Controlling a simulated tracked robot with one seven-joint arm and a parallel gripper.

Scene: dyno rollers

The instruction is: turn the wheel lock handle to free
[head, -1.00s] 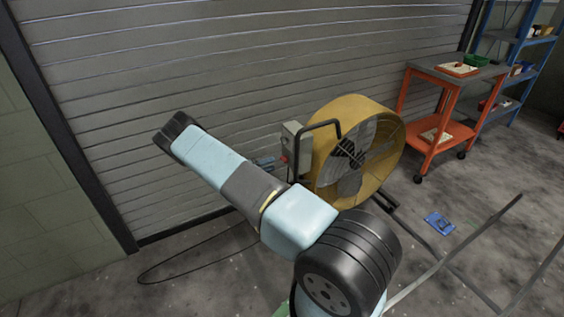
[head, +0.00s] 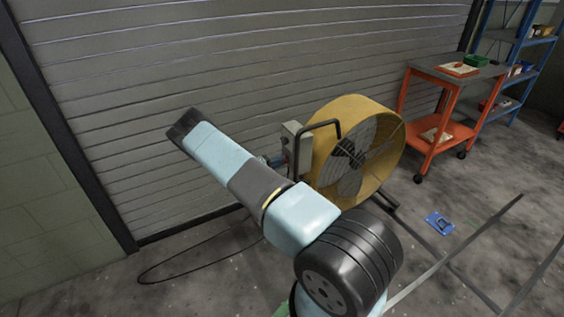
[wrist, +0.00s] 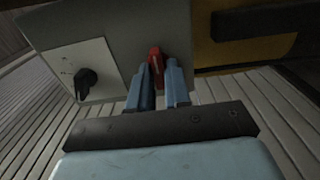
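The red handle (wrist: 155,58) sticks out from the grey box on the yellow drum-shaped unit. In the wrist view it stands between the two blue fingers of my gripper (wrist: 158,78). The fingers are close together, one on each side of it, with little or no gap showing. In the head view my gripper (head: 275,160) is beside the grey box (head: 296,145), partly hidden behind my arm. The lower part of the handle is hidden by the fingers.
A black knob (wrist: 87,83) on a pale plate sits left of the handle. The yellow drum (head: 322,165) with its dark bent bar (head: 320,125) is close on the right. An orange cart (head: 440,135) stands farther right. A grey shutter (head: 230,60) rises behind.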

